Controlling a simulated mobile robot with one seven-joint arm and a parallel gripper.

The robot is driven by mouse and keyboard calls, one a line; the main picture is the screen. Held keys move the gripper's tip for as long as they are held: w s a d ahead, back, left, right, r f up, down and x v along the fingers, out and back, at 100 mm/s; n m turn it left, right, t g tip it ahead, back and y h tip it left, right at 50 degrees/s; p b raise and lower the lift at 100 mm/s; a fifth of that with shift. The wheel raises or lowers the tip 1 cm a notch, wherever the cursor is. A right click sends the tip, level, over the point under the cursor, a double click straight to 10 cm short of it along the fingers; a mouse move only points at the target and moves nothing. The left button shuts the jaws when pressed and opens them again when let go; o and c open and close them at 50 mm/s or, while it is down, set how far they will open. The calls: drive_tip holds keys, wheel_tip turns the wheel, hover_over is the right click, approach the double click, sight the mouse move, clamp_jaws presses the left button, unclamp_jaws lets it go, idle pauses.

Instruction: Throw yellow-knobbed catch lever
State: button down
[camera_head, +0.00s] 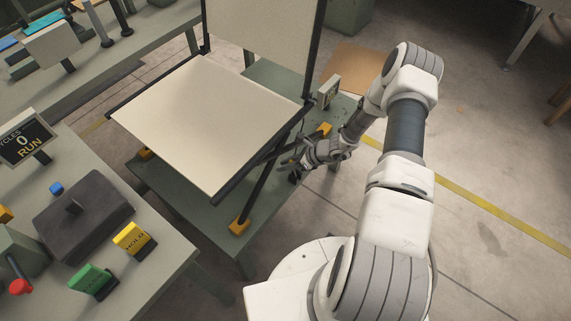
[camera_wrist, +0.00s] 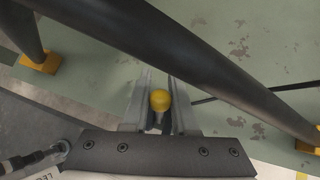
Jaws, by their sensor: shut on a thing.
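The folding lounger (camera_head: 205,110), with cream seat and back panels in dark frames, stands on a green bench. In the wrist view, the yellow knob (camera_wrist: 160,100) of the catch lever sits between my two fingers. My gripper (camera_head: 290,163) is at the lounger's near right side, by its crossing dark legs. In the wrist view, my gripper (camera_wrist: 158,108) is shut on the knob's lever, just beneath dark frame tubes. The lever's lower part is hidden by the gripper. In the head view the knob is too small or covered to make out.
Dark frame legs (camera_head: 262,190) cross close to my gripper, with yellow-orange feet (camera_head: 239,227) on the green bench (camera_head: 195,205). A side table at left holds a yellow HOLD block (camera_head: 134,240), a green block (camera_head: 93,281) and a dark box (camera_head: 84,212). Open floor lies at right.

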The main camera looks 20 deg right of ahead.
drive_tip(key=c, duration=0.7)
unclamp_jaws()
drive_tip(key=shift+d+r, duration=0.1)
drive_tip(key=p+v, duration=0.2)
drive_tip(key=v, duration=1.5)
drive_tip(key=shift+d+p, duration=0.15)
drive_tip(key=shift+p, duration=0.15)
drive_tip(key=s+a+r+n+g+h+p, duration=0.1)
drive_tip(key=a+r+n, duration=0.25)
drive_tip(key=r, duration=0.55)
drive_tip(key=s+a+r+n+g+h+p, duration=0.15)
drive_tip(key=r+n, duration=0.35)
drive_tip(key=r, duration=0.5)
drive_tip(key=a+r+n+p, duration=0.1)
drive_tip(key=a+r+n, duration=0.3)
drive_tip(key=r, duration=0.5)
drive_tip(key=s+a+r+n+t+h+p, duration=0.3)
drive_tip(key=s+r+n+h, duration=0.2)
drive_tip(key=s+r+n, duration=0.9)
drive_tip(key=v, duration=0.6)
drive_tip(key=shift+w+a+r+p, duration=0.2)
drive_tip(key=shift+w+a+p, duration=0.05)
drive_tip(key=shift+p, duration=0.05)
